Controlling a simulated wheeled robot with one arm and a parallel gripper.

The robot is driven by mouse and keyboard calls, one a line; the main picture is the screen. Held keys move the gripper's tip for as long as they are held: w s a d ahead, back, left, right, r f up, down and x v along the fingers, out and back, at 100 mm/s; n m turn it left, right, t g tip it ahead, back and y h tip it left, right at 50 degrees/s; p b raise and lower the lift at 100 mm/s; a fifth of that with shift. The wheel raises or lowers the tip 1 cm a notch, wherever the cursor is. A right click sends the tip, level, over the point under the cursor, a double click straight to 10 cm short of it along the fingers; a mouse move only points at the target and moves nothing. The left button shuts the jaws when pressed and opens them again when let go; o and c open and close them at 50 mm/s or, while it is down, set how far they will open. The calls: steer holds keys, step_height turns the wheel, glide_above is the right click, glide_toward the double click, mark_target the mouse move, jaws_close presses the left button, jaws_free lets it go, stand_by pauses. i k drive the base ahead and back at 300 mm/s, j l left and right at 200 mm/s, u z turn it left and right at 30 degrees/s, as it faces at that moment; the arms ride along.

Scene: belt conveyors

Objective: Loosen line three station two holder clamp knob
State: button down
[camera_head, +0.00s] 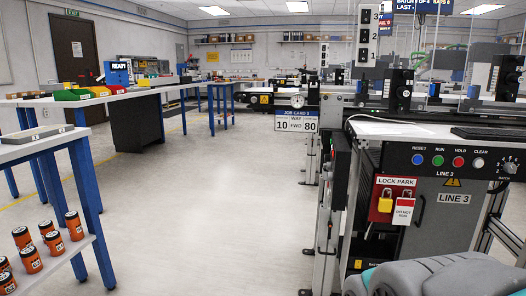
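The line 3 cabinet (440,196) stands at the right, with a "LINE 3" label and a row of coloured buttons. On the conveyor frame above and behind it is a black upright device (398,92) with round parts on its face. A similar black device (505,78) stands further right. Which one is the station two holder, and which part is its clamp knob, I cannot tell at this size. A grey and teal rounded part of my arm (445,274) fills the bottom right. My gripper is not in view.
A yellow padlock (385,203) and red-white tag (403,211) hang on the cabinet front. A job card sign (297,121) hangs on the conveyor behind. A blue-legged bench (85,180) with orange canisters (74,226) is at the left. The aisle floor between is clear.

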mark_target(510, 97)
steer(key=l+z, duration=0.1)
steer(key=z, duration=1.4)
